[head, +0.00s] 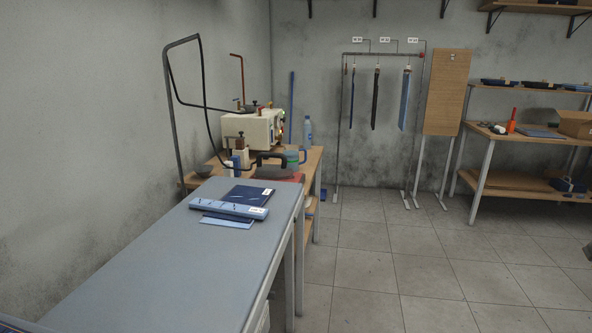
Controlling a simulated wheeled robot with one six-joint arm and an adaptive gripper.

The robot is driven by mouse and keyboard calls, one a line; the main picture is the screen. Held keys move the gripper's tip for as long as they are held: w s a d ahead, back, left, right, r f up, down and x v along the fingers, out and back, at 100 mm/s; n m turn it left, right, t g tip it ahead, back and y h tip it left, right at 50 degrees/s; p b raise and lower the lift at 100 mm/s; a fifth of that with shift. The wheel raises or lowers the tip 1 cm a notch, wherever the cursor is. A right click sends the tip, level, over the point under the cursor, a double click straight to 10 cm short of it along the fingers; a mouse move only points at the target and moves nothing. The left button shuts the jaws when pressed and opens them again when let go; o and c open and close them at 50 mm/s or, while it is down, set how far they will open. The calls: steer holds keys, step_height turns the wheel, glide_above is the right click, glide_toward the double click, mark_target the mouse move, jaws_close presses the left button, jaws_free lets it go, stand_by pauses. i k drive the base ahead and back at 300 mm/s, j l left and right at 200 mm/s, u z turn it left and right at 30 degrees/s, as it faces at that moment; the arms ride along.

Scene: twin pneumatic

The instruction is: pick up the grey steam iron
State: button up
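The steam iron (272,173) is dark grey with a black looped handle. It rests on a red pad (298,179) on the wooden table (315,160) behind the long grey-blue table. A black hose hangs from a bent metal stand (171,110) at the left, and its lower end runs down behind the things near the iron. Whether it joins the iron is too small to tell. My gripper is not in view.
The grey-blue table (150,262) stands before the iron, with folded dark blue cloth (246,194) and a light blue piece (228,208). A cream machine (250,130), a blue bottle (308,130) and a mug (291,158) stand near the iron. The tiled floor (400,270) at right is clear.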

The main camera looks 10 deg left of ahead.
mark_target(276, 172)
steer(key=i+z, duration=0.1)
steer(key=i, duration=1.4)
steer(key=i+u, duration=0.2)
steer(key=i, duration=0.25)
steer(key=i+l+u, duration=0.2)
steer(key=i, duration=0.25)
steer(key=i+l+u, duration=0.2)
steer(key=i, duration=0.25)
steer(key=u, duration=1.8)
